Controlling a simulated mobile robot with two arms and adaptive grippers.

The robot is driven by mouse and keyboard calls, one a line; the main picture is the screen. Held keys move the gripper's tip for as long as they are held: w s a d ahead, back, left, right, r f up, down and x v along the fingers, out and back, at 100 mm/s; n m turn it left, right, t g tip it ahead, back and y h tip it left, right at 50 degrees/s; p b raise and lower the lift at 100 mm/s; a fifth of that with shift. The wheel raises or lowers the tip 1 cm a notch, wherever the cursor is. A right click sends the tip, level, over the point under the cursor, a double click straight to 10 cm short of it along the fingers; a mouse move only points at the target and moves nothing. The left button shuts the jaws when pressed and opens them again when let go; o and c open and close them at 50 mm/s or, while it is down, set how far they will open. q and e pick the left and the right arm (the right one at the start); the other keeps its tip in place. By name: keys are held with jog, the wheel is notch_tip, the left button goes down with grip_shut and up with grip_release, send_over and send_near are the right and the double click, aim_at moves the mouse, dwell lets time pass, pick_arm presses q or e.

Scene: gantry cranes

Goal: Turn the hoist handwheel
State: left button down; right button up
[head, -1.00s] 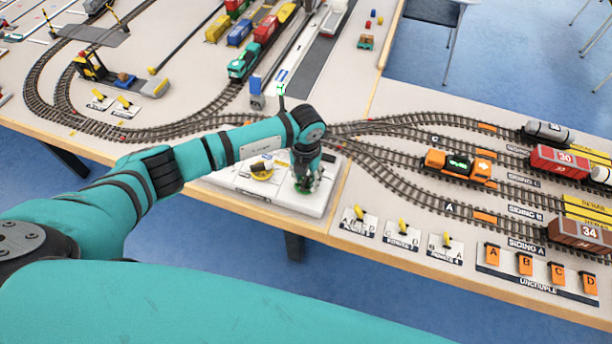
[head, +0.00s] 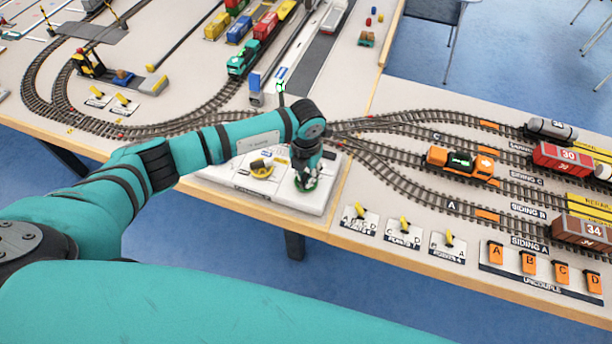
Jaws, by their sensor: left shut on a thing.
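A white control panel (head: 227,176) lies at the front edge of the table. A green handwheel (head: 312,186) sits at its right end, mostly hidden under my left gripper (head: 306,179). The gripper points down and is shut on the green handwheel. A yellow round control (head: 262,170) with a dark part on top sits to its left on the same panel. The labels on the panel are too small to read. My right gripper is not in view.
Railway tracks (head: 385,178) run behind and right of the panel. Yellow point levers (head: 404,226) stand just right of it, and orange uncouple levers (head: 528,262) farther right. A slim post (head: 281,90) rises behind my left wrist. An orange locomotive (head: 460,164) stands on a track.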

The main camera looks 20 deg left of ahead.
aim_at(306, 175)
pick_arm(q)
jog(key=m+b, duration=0.4)
jog(key=shift+w+f, duration=0.1)
jog(key=shift+f, duration=0.1)
jog(key=m+b, duration=0.2)
jog(key=m, duration=0.1)
jog(key=shift+r+b, duration=0.1)
jog(key=shift+b, duration=0.3)
jog(key=shift+r+m+b, duration=0.1)
jog(key=shift+m+b, duration=0.35)
jog(key=shift+m, duration=0.05)
jog(key=c, duration=1.5)
grip_release()
jog(key=shift+o, duration=0.7)
jog(key=shift+r, duration=0.1)
notch_tip(306, 175, up, 12)
